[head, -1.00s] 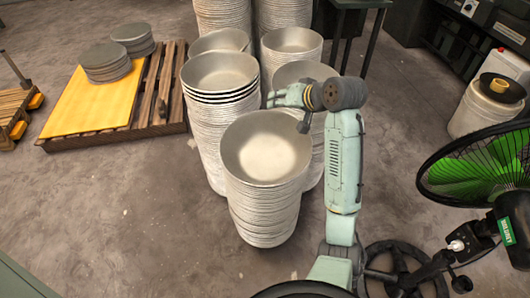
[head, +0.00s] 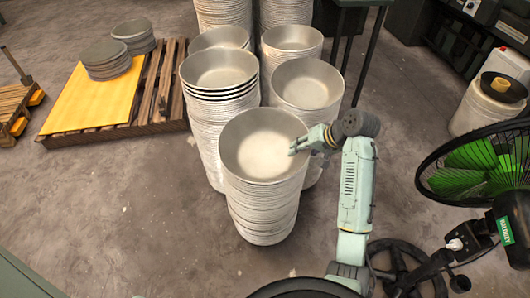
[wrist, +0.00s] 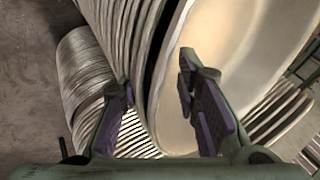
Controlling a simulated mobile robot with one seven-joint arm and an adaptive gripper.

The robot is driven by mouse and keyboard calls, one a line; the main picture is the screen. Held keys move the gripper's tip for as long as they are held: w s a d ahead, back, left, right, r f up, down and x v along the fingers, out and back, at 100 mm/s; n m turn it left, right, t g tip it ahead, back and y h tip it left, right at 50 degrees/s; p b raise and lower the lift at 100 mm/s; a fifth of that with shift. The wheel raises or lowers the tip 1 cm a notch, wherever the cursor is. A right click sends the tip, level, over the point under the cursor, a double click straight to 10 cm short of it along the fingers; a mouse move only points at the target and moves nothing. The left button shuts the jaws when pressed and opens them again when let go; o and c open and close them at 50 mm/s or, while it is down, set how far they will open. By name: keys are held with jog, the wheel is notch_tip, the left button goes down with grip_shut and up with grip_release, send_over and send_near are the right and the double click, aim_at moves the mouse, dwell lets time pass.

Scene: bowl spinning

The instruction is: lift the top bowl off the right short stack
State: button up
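The top bowl (head: 250,150) is a wide, pale metal bowl sitting on the nearest stack (head: 262,210) in the head view. My gripper (head: 294,148) is at the right side of this bowl's rim. In the wrist view, my gripper (wrist: 157,82) is open, with its two fingers apart. The pale bowl inside (wrist: 235,50) shows behind the right finger, and ribbed stacked rims (wrist: 115,25) show behind the left finger. The rim appears to lie between the fingers, but I cannot tell whether either finger touches it.
A taller bowl stack (head: 220,75) stands behind left, and another stack (head: 306,85) behind right, close to my arm. A green fan (head: 475,165) stands at the right. A wooden pallet (head: 165,95) lies at the left. Floor at the front left is clear.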

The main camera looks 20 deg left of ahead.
jog(key=shift+x, duration=0.9)
jog(key=shift+c, duration=0.2)
grip_shut()
jog(key=shift+w, duration=0.1)
